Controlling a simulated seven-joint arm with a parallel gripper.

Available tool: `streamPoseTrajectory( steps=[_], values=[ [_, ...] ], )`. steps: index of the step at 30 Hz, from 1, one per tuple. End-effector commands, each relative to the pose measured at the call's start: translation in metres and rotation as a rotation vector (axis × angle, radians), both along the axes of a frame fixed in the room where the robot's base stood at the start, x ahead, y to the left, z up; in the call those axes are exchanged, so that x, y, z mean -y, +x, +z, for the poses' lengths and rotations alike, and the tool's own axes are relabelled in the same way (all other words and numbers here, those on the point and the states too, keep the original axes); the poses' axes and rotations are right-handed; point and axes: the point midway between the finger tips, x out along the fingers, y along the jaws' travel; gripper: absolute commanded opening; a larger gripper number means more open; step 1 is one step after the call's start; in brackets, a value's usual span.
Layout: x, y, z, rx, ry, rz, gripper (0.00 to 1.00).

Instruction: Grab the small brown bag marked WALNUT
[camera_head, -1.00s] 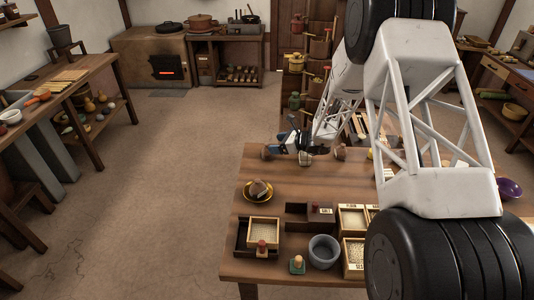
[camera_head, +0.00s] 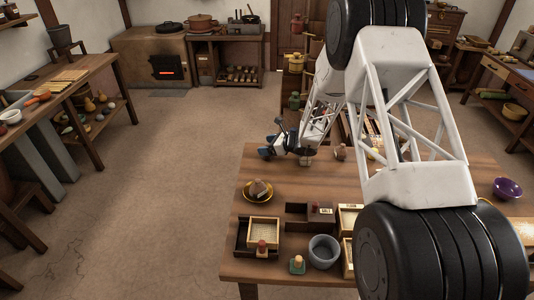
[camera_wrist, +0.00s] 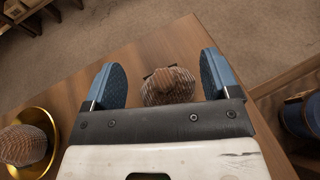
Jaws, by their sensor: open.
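A small ribbed brown bag (camera_wrist: 170,86) stands on the wooden table near its edge in the wrist view. My gripper (camera_wrist: 163,82) is open, with one blue-padded finger on each side of the bag. I cannot tell whether the fingers are level with it or still above it, and no marking on it is readable. In the head view my gripper (camera_head: 275,146) is over the far left corner of the table and mostly hides that bag. A similar brown bag (camera_head: 340,152) stands to its right. Another bag (camera_head: 259,187) sits in a yellow dish (camera_head: 247,196).
The dish (camera_wrist: 48,168) with its bag (camera_wrist: 22,145) is left of my gripper in the wrist view. Boxes (camera_head: 264,232) and a grey bowl (camera_head: 324,251) stand along the table's near side. A purple bowl (camera_head: 507,187) is at the right.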

Motion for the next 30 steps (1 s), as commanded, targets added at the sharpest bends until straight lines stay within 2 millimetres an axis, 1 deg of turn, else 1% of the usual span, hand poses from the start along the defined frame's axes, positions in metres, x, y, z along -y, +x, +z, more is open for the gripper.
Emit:
streamPoseTrajectory(
  steps=[10,11,24,26,30],
  values=[
    [0.0002,-0.0002,-0.0002,0.0,0.0,0.0,0.81],
    [0.0002,-0.0002,-0.0002,0.0,0.0,0.0,0.78],
    [0.0006,-0.0007,-0.0014,-0.002,0.0,-0.001,0.11],
    [0.0007,-0.001,-0.0019,-0.002,-0.001,-0.001,0.09],
    [0.0008,-0.0014,-0.0027,-0.004,-0.001,0.0,0.08]
  ],
)
